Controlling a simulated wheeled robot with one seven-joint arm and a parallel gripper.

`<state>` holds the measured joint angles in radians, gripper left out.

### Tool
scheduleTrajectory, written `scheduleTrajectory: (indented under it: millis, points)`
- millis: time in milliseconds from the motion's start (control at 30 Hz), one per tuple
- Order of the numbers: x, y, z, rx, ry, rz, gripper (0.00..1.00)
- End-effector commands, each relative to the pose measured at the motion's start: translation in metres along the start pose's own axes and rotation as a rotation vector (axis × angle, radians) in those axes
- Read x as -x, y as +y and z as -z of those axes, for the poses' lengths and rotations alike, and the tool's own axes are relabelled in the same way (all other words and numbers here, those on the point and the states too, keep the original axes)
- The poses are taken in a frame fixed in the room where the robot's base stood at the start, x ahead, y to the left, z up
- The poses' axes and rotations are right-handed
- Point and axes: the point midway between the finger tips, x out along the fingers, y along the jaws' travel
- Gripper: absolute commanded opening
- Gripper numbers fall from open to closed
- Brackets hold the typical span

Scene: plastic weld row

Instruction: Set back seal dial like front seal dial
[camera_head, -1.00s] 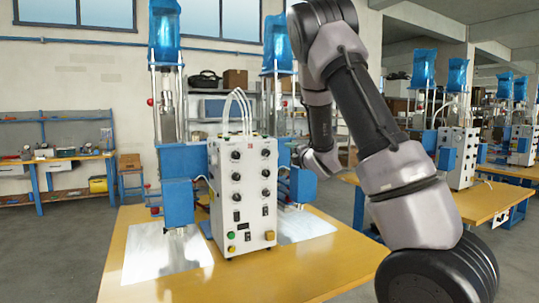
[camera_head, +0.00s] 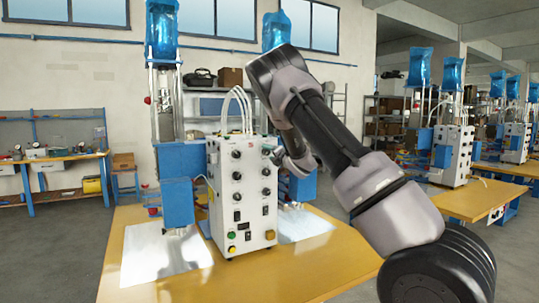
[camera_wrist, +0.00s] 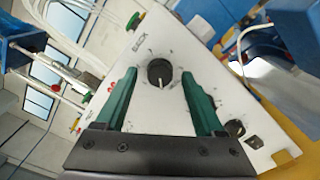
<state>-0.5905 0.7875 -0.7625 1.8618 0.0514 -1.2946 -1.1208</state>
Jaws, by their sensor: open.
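The white control box (camera_head: 251,215) stands on the yellow table with black dials in two columns. In the wrist view, one black dial (camera_wrist: 159,72) sits between the fingertips of my gripper (camera_wrist: 158,80). Its white mark points toward the bottom of that picture. Small lettering beside it seems to begin with "B.SE", but is hard to read. My gripper's green fingers are open, one on each side of the dial and apart from it. In the head view, my gripper (camera_head: 278,157) is at the box's upper right. Which dial is the front seal dial, I cannot tell.
Another black knob (camera_wrist: 234,128) shows beyond the right finger. White hoses (camera_head: 238,105) rise from the box top. Blue machine parts (camera_head: 178,202) flank the box. Green and yellow buttons (camera_head: 231,236) are low on the box. The table (camera_head: 310,262) is clear at front right.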

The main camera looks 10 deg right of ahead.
Motion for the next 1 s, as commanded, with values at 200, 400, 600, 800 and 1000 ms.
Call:
scheduleTrajectory:
  millis: [200, 400, 600, 800, 1000]
  points:
    - [-0.0036, 0.0003, -0.0002, 0.000, 0.000, 0.000, 0.70]
    - [-0.0034, 0.0003, -0.0002, 0.000, 0.000, 0.000, 0.36]
    - [-0.0033, 0.0004, -0.0001, -0.001, 0.000, 0.000, 0.00]
    - [-0.0032, 0.0003, -0.0004, -0.025, -0.001, 0.000, 0.00]
    - [-0.0030, 0.0004, -0.0011, -0.115, -0.001, -0.001, 0.00]
